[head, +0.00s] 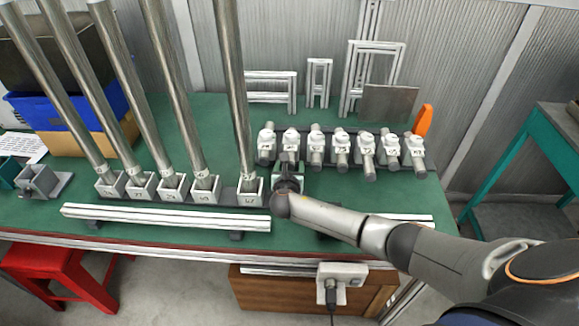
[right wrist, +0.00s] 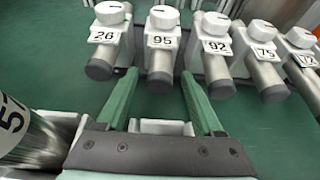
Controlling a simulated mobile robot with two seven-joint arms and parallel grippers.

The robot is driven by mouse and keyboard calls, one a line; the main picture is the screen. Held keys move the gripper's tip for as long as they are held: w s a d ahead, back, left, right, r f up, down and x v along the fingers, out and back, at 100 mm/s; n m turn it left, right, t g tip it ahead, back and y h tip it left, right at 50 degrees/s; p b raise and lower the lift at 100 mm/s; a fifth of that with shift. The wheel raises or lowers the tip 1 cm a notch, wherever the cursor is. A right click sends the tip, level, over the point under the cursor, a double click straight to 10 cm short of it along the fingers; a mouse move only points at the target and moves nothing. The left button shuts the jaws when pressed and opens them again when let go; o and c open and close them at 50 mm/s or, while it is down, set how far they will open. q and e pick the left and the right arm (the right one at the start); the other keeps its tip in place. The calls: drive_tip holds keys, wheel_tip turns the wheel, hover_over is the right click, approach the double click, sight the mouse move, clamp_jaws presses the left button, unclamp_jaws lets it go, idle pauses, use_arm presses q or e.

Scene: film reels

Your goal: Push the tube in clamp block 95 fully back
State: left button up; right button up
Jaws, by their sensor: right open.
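Clamp block 95 (right wrist: 162,22) is white with a numbered tag, second from the left in the row; it also shows in the head view (head: 291,136). Its grey tube (right wrist: 160,66) sticks out toward me with a dark end. My right gripper (right wrist: 159,76) is open, with green fingers either side of the tube's end in the right wrist view. I see no contact, and cannot tell whether the fingertips are level with the tube. In the head view the right gripper (head: 288,172) is just in front of block 95 and hides part of its tube. My left gripper is not in view.
Block 26 (right wrist: 108,14) stands left of block 95 and block 92 (right wrist: 214,24) right, both with protruding tubes. Several tall steel tubes (head: 236,90) stand in numbered sockets to the left. A pale rail (head: 165,219) lies along the front of the green table (head: 340,196).

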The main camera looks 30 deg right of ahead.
clamp_jaws()
idle(0.5)
idle(0.8)
